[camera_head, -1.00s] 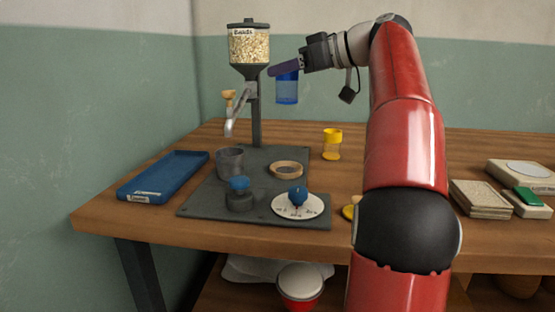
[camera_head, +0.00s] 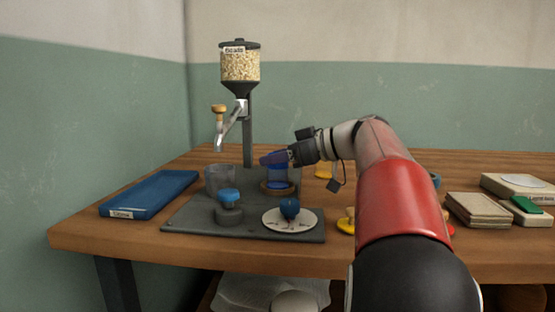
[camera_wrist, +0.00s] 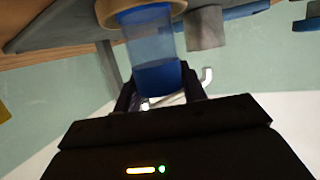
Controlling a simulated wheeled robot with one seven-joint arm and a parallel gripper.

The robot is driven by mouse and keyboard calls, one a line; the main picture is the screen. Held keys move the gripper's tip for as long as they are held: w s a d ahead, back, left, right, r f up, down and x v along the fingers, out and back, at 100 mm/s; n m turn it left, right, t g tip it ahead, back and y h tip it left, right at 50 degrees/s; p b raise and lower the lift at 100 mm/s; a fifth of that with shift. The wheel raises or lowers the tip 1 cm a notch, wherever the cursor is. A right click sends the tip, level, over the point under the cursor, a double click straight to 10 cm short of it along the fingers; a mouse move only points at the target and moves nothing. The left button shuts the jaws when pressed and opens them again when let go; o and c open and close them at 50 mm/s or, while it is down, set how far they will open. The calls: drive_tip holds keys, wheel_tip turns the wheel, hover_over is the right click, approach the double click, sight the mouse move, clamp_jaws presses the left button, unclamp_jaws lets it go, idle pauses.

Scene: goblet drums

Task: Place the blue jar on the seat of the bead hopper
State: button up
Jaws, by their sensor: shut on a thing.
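The clear blue jar (camera_head: 278,178) is upright between the fingers of my gripper (camera_head: 274,158), which is shut on its upper part. Its lower end is at the wooden ring seat (camera_head: 265,186) on the base plate of the bead hopper (camera_head: 240,66). In the wrist view the jar (camera_wrist: 150,45), with a solid blue end (camera_wrist: 157,78), runs from my fingers to the tan ring (camera_wrist: 118,8). The jar's far end overlaps the ring there. I cannot tell whether it rests fully inside the ring or just above it.
A grey cup (camera_head: 219,179) stands left of the ring. A blue-topped knob (camera_head: 229,200) and a white dial with a blue knob (camera_head: 290,219) are in front. A blue tray (camera_head: 150,194) lies left. A yellow jar (camera_head: 323,170) is partly hidden behind my gripper.

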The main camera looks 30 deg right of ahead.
drive_tip(key=shift+f, duration=0.1)
drive_tip(key=o, duration=1)
drive_tip(key=shift+r, duration=0.2)
drive_tip(key=v, duration=1.2)
drive_tip(key=shift+p, duration=0.35)
